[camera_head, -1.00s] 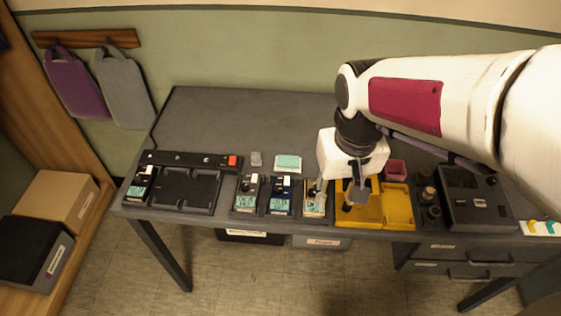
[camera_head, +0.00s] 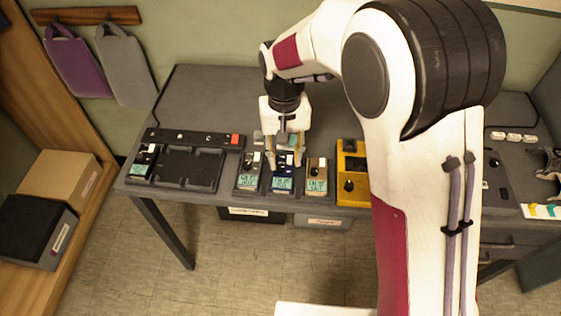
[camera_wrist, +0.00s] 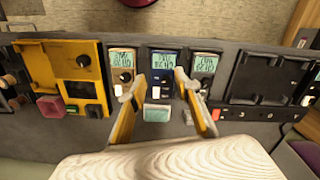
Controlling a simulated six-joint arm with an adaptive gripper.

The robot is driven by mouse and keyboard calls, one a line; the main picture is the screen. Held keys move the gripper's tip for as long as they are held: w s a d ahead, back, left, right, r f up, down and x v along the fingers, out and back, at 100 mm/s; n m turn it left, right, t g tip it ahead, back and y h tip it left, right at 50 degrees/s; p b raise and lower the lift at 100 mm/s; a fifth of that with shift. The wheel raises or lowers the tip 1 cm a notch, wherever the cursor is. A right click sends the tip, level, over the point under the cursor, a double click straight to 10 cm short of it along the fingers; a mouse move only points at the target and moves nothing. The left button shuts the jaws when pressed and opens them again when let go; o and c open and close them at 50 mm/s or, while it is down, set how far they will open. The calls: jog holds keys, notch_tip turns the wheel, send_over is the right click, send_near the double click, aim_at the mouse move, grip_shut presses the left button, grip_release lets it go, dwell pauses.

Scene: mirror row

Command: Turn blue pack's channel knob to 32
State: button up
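The blue pack (camera_head: 283,184) stands in a row on the desk, between a grey pack (camera_head: 248,179) and a tan pack (camera_head: 316,180). In the wrist view the blue pack (camera_wrist: 163,60) shows a lit teal display and a white part on its top. The display's digits are too small to read surely. Its channel knob is too small to make out clearly. My gripper (camera_head: 285,163) is open above the blue pack's far end.
A yellow unit (camera_head: 352,190) with a black knob stands right of the tan pack. A black charging tray (camera_head: 190,166) lies to the left. A small teal-topped block (camera_wrist: 157,113) lies behind the blue pack. The desk behind the row is largely clear.

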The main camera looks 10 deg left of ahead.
aim_at(281, 167)
jog(key=w, duration=0.1)
jog(key=w+a+r, duration=0.1)
jog(key=w, duration=0.1)
jog(key=shift+a+r+m+t, duration=0.15)
jog(key=shift+a+m+t, duration=0.15)
jog(key=shift+m, duration=0.1)
jog(key=shift+d, duration=0.1)
jog(key=shift+f, duration=0.2)
jog(key=shift+f, duration=3.75)
grip_shut()
